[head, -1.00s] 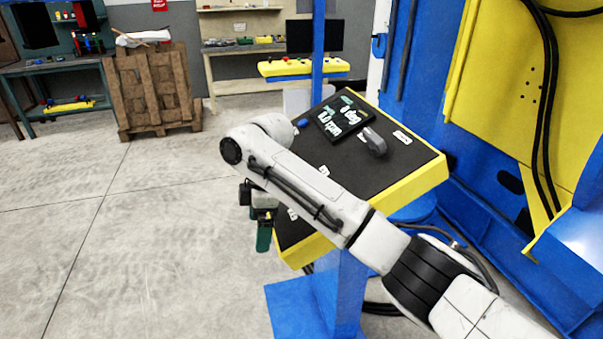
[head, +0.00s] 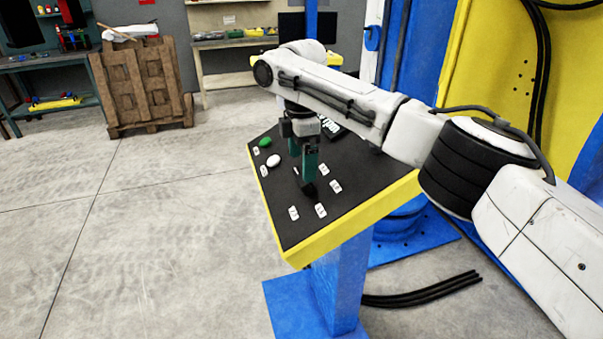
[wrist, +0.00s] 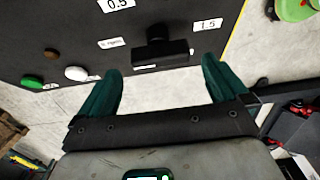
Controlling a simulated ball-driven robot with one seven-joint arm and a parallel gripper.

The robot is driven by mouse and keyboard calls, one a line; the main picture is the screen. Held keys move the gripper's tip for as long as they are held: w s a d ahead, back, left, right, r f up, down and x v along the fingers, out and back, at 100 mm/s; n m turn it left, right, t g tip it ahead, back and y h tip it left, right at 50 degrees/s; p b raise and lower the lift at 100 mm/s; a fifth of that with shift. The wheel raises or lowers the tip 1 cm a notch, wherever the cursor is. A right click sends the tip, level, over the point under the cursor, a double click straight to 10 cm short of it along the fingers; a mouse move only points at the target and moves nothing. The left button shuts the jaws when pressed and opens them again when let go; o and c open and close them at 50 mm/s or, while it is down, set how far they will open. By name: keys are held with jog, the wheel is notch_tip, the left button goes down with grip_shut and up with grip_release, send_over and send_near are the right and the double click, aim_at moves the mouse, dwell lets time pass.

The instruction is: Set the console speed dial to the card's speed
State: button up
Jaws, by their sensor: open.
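The sloped black console (head: 350,205) has a yellow edge and stands at centre in the head view. A black speed dial with a bar-like handle (wrist: 158,54) shows in the wrist view, between labels reading 0.5 (wrist: 117,3) and 1.5 (wrist: 208,25). In the head view the dial (head: 308,189) sits just below my gripper (head: 302,170), ringed by several white labels. My gripper's green fingers are open, and the dial appears between and beyond their tips (wrist: 162,68) in the wrist view. I cannot tell whether they touch it. No speed card is identifiable.
A green button (head: 265,142) and a white button (head: 274,161) are on the console's left side. The display (head: 331,128) is mostly hidden behind my arm. Blue and yellow machinery (head: 500,60) stands at right. Open floor (head: 150,240) lies at left.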

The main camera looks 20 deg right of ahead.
jog(key=shift+f, duration=2.45)
jog(key=shift+c, duration=0.5)
jog(key=shift+p, duration=0.3)
jog(key=c, duration=0.7)
